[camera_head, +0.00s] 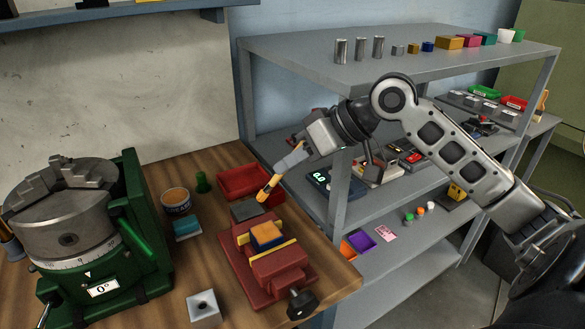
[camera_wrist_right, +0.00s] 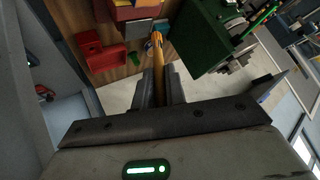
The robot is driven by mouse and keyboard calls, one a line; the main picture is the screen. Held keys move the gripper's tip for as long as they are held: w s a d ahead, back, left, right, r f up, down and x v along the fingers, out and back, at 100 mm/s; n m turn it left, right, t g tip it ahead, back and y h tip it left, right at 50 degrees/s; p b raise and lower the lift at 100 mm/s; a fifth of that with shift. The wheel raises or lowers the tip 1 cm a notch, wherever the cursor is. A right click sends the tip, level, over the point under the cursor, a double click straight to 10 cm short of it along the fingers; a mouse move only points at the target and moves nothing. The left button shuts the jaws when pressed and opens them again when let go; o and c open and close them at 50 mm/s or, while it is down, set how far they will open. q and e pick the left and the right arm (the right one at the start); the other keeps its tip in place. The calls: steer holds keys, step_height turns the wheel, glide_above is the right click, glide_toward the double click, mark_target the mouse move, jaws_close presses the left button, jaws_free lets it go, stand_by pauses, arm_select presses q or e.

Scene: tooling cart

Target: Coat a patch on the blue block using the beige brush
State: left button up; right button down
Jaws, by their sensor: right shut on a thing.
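The blue block (camera_head: 262,246) sits between yellow strips in the jaws of a dark red vise (camera_head: 282,264) on the wooden bench. Most of its top face shows orange, with blue along its edges. My right gripper (camera_head: 282,168) is shut on the beige brush (camera_head: 268,189), which points down and to the left, above the bench behind the vise. The brush is apart from the block. In the right wrist view, the brush (camera_wrist_right: 158,62) sticks out between the fingers of the right gripper (camera_wrist_right: 160,86). My left gripper is not in view.
An open can (camera_head: 176,201) stands left of the vise, near a teal block (camera_head: 187,228) and a green piece (camera_head: 202,183). A red tray (camera_head: 236,180) lies behind. A large green rotary table (camera_head: 88,240) fills the left. A grey shelf (camera_head: 336,205) stands close on the right.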

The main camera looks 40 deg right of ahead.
steer(key=shift+r, duration=1.65)
